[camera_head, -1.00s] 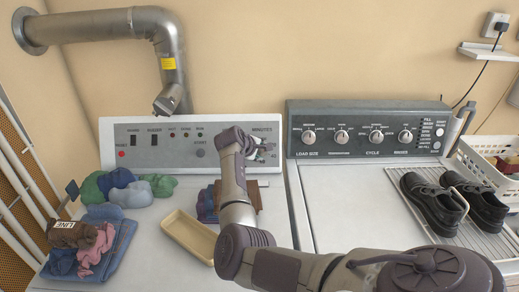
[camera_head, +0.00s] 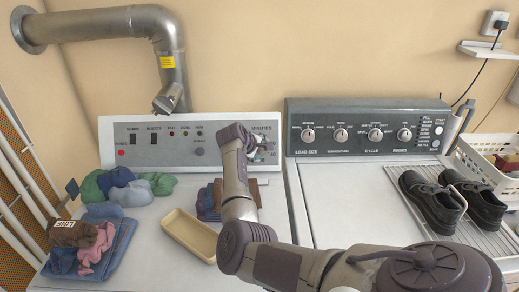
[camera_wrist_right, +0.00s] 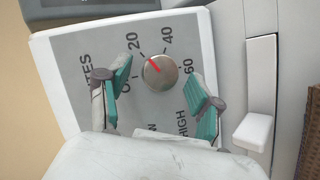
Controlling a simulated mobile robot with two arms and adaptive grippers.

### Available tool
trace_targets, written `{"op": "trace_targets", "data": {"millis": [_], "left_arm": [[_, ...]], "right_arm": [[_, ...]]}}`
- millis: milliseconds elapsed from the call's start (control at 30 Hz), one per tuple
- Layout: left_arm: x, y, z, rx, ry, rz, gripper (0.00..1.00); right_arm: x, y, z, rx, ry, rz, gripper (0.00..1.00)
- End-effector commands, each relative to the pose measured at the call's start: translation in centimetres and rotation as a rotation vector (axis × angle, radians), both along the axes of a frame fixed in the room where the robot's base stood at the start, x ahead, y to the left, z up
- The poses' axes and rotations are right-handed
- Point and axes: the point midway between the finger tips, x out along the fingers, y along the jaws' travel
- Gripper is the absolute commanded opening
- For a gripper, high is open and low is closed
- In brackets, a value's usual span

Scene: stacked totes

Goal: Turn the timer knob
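The pointer is turned toward the upper left, near the 20. In the right wrist view my right gripper (camera_wrist_right: 160,82) is open, with one teal-padded finger on each side of the knob and gaps between pads and knob. In the head view my right gripper (camera_head: 264,150) is at the right end of the dryer panel (camera_head: 225,135), below the MINUTES label; the knob is mostly hidden there. My left gripper is not in view.
A washer panel (camera_head: 365,110) with several knobs stands at the right. Black shoes (camera_head: 430,200) lie on a rack. Folded cloths (camera_head: 95,240) and a tan tray (camera_head: 190,235) lie on the dryer top. A metal duct (camera_head: 165,60) is above the dryer panel.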

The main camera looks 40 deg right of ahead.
Motion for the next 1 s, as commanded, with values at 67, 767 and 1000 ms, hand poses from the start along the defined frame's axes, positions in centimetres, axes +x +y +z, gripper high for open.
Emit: {"op": "trace_targets", "data": {"millis": [67,767,1000], "left_arm": [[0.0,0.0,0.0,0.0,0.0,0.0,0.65],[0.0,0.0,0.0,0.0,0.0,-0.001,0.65],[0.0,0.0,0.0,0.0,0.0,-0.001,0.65]], "right_arm": [[0.0,0.0,0.0,-0.001,-0.001,0.001,0.65],[-2.5,6.7,6.2,0.0,-0.003,0.001,0.65],[-3.2,8.3,7.7,0.0,0.0,0.0,0.65]]}}
